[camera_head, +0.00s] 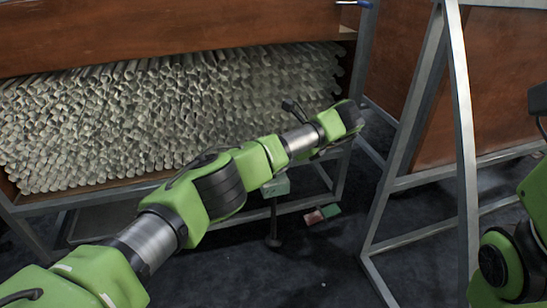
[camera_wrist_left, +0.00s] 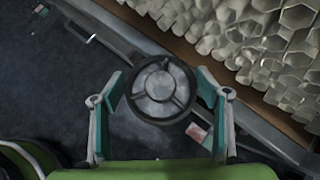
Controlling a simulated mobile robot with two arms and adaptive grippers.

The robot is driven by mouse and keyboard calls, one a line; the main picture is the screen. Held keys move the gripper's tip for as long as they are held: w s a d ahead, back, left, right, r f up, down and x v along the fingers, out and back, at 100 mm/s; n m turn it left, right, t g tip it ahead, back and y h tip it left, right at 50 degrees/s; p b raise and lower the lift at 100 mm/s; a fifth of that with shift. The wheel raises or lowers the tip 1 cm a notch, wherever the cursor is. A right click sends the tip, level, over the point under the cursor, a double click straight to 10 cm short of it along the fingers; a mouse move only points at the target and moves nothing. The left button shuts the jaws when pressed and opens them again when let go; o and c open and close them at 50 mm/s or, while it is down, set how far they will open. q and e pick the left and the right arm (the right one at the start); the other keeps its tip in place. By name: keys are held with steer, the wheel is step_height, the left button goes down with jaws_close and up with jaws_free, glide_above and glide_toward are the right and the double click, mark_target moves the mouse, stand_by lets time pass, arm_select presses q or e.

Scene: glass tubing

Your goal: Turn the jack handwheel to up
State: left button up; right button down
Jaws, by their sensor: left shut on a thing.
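The round dark handwheel (camera_wrist_left: 160,86) with spokes and a grey, worn face fills the middle of the left wrist view. My left gripper (camera_wrist_left: 160,94) has one teal-padded finger on each side of the wheel and is shut on its rim. In the head view my left arm reaches across the middle, and it hides the wheel and the fingers. A thin dark post (camera_head: 273,218) stands below the arm; I cannot tell how it joins the wheel. My right arm is at the right edge, with its fingers out of view.
A shelf holds many stacked glass tubes (camera_head: 120,125) behind my left arm. A metal A-shaped frame (camera_head: 466,130) stands to the right. A small red and green item (camera_head: 322,214) lies low near the shelf. Dark floor (camera_head: 315,265) is open in front.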

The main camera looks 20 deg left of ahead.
arm_select(q)
steer(key=shift+f, duration=0.2)
steer(key=o, duration=1.1)
steer(key=shift+r, duration=0.1)
steer(key=shift+d, duration=0.1)
steer(key=v, duration=1.1)
steer(key=shift+d+r, duration=0.3)
